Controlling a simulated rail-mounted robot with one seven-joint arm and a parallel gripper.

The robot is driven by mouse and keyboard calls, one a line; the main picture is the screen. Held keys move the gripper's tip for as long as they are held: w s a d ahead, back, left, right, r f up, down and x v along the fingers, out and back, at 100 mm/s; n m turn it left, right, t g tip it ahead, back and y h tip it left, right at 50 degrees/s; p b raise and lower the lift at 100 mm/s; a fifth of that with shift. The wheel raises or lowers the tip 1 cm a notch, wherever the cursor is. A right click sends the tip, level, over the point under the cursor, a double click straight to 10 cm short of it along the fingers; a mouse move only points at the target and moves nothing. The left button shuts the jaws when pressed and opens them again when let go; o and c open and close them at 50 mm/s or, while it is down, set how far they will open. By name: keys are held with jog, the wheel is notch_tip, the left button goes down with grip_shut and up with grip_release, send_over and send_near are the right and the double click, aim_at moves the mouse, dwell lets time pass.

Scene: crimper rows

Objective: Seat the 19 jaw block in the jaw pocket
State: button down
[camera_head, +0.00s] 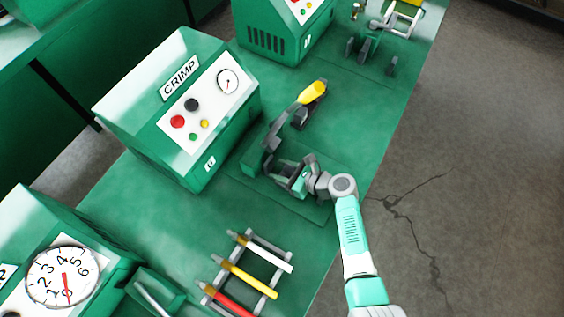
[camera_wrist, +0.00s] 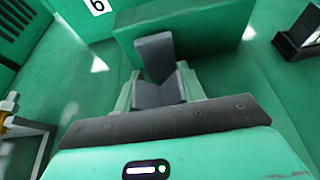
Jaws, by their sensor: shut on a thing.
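My gripper (camera_head: 297,178) is over the green crimping fixture (camera_head: 255,158) in front of the machine marked 6. In the wrist view its two pale green fingers (camera_wrist: 158,100) are shut on a dark grey block (camera_wrist: 158,92) with a V-shaped top. An upright dark grey plate (camera_wrist: 154,52) rises just beyond it, in front of a green wall (camera_wrist: 185,35). I cannot tell whether the plate belongs to the block or the fixture. No 19 mark is readable. The jaw pocket is not clearly visible; my gripper and the block cover that area. I cannot tell whether the block touches the fixture.
The green crimp machine (camera_head: 180,110) stands left of the fixture. A yellow-tipped lever (camera_head: 313,92) rises behind my gripper. A rack (camera_head: 248,266) with white, yellow and red-handled tools lies nearer. A dial machine (camera_head: 62,275) stands at lower left. Bench lies bare between machine and rack.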

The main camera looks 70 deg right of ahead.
jog(key=shift+f, duration=0.4)
jog(key=c, duration=0.8)
grip_release()
jog(key=shift+o, duration=0.2)
